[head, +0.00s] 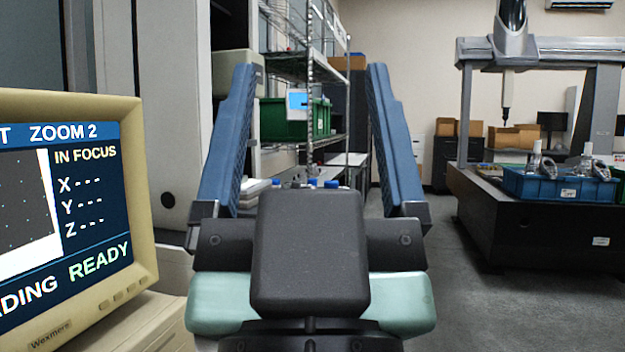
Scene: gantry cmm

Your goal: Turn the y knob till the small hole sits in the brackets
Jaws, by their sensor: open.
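My gripper (312,75) points away from me in the middle of the head view. Its two blue fingers stand wide apart with nothing between them. A beige monitor (146,200) is cut off by the left edge. Its screen (95,195) reads ZOOM 2, IN FOCUS and READY, with dashes beside X, Y and Z. The visible part of its picture is dark grey with small pale dots and a white area. I cannot make out the small hole or the brackets there. I see no y knob. My gripper is to the right of the monitor and apart from it.
Behind my gripper stands a metal shelf (290,67) with a green bin (284,120). At right, a gantry machine (540,48) stands on a dark base (520,225), with a blue tray (560,187) of items at its edge. Grey floor (490,310) is clear at front right.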

